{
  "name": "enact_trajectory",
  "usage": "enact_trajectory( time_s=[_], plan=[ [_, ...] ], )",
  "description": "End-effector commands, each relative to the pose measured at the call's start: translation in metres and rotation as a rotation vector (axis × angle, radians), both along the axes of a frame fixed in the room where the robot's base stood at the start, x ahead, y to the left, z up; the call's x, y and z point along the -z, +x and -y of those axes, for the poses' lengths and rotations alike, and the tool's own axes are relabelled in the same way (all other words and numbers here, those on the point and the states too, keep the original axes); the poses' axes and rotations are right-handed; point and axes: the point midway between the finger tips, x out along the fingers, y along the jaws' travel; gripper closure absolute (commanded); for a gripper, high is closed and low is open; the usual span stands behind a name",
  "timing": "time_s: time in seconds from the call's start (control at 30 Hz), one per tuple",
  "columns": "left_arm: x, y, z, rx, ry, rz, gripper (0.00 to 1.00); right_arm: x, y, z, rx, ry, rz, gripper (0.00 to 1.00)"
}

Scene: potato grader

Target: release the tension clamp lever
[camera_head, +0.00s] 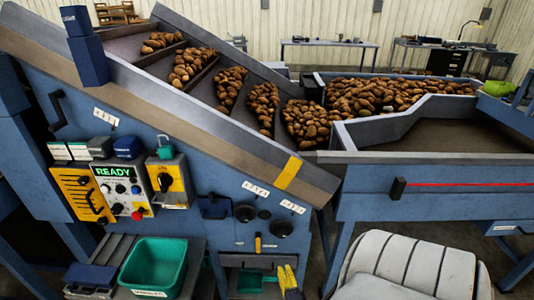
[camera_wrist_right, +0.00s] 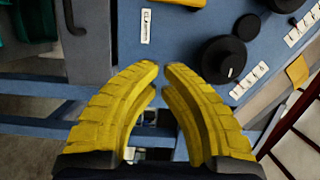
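A small orange lever (camera_head: 258,243) stands upright on the blue front panel, below the black knobs. In the right wrist view only part of the orange lever (camera_wrist_right: 187,2) shows, cut by the top edge. A small white label (camera_wrist_right: 146,25) is beside it. My right gripper (camera_head: 286,268) has yellow fingers and is below and to the right of the lever, apart from it. In the right wrist view the fingertips (camera_wrist_right: 161,66) have a narrow gap with nothing held between them. My left gripper is not in view.
Black knobs (camera_head: 244,212) are close above the lever; a large knob (camera_wrist_right: 222,60) is beside the right fingertips. A green bin (camera_head: 154,266) stands at lower left. A control box (camera_head: 122,192) reads READY. A padded seat (camera_head: 410,262) is at lower right.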

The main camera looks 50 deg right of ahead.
Motion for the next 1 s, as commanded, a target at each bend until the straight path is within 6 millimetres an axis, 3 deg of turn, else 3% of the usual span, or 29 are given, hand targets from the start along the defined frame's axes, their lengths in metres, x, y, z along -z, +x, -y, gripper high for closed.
enact_trajectory(
  time_s=[0.37,0.9,1.0],
  plan=[
    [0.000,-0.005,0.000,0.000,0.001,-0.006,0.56,0.000,0.010,0.007,-0.002,-0.002,-0.002,1.00],
    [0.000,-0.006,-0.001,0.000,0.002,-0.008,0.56,-0.001,0.081,0.061,-0.001,-0.004,-0.002,1.00],
    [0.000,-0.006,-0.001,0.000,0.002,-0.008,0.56,0.001,0.091,0.052,-0.001,0.002,-0.001,1.00]
  ],
)
